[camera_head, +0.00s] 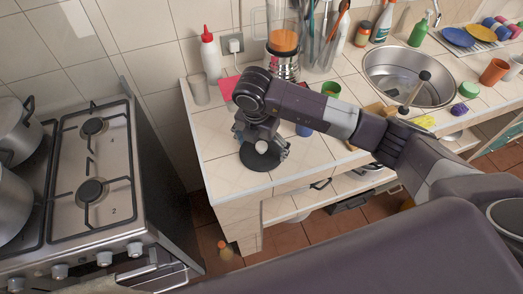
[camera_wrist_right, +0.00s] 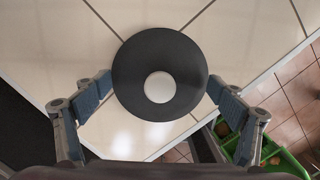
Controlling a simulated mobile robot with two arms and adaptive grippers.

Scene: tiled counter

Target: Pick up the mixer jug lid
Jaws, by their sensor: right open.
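The mixer jug lid is a round black disc with a pale round knob in its middle. It lies on the tiled counter near the front edge in the head view (camera_head: 262,158). In the right wrist view the lid (camera_wrist_right: 160,55) fills the middle of the picture. My right gripper (camera_wrist_right: 160,92) is open, with one blue-padded finger on each side of the lid. The fingers are close to the lid's rim; I cannot tell whether they touch it. In the head view the right gripper (camera_head: 264,143) is over the lid and hides part of it. My left gripper is not in view.
The mixer (camera_head: 284,45) stands at the back by the wall. A red-capped white bottle (camera_head: 210,55) and a grey cup (camera_head: 199,90) stand at the back left. A stove (camera_head: 95,170) is left of the counter, the sink (camera_head: 400,75) right. Bare tiles lie left of the lid.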

